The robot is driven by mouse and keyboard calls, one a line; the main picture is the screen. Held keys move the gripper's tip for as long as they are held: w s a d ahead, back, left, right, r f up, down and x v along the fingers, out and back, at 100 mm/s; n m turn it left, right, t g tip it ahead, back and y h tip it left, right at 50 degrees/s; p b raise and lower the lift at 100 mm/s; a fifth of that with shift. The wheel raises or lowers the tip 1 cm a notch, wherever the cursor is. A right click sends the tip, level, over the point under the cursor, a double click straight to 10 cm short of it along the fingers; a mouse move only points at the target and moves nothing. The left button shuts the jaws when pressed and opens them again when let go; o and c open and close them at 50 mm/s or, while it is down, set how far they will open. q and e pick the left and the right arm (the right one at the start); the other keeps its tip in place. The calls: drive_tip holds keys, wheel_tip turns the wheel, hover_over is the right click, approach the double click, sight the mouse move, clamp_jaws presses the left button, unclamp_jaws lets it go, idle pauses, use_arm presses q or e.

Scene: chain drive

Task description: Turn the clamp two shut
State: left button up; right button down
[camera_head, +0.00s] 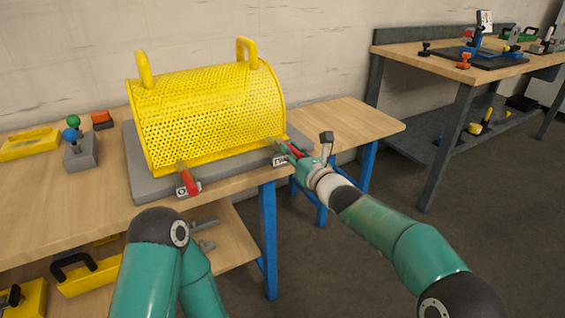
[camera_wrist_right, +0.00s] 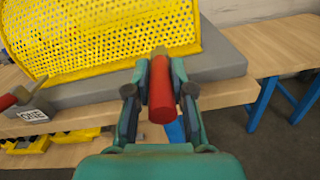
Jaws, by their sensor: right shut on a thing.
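The yellow perforated guard (camera_head: 205,115) sits on a grey base plate (camera_head: 140,178) on the wooden bench. Clamp one, with a red handle (camera_head: 184,180), is at the plate's front left; its label "ONE" shows in the right wrist view (camera_wrist_right: 34,116). Clamp two (camera_head: 279,161) is at the plate's front right corner. My right gripper (camera_head: 297,153) is shut on its red handle, which stands out between the fingers in the right wrist view (camera_wrist_right: 161,98). The gripper hides most of clamp two's body. My left gripper is out of view; only its arm shows at the bottom.
A grey block with green and blue knobs (camera_head: 80,153) and a yellow tray (camera_head: 30,144) lie on the bench's left. Bare bench top (camera_head: 350,122) is right of the guard. A second bench (camera_head: 420,55) with tools stands at the back right.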

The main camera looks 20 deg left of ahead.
drive_tip(key=shift+r, duration=0.15)
drive_tip(key=c, duration=1)
unclamp_jaws()
drive_tip(key=shift+w+a, duration=0.1)
drive_tip(key=shift+a, duration=0.1)
drive_tip(key=shift+d, duration=0.1)
drive_tip(key=shift+s+d, duration=0.15)
drive_tip(key=shift+s, duration=0.1)
drive_tip(key=v, duration=1.1)
drive_tip(key=shift+s+d, duration=0.15)
drive_tip(key=shift+d, duration=0.05)
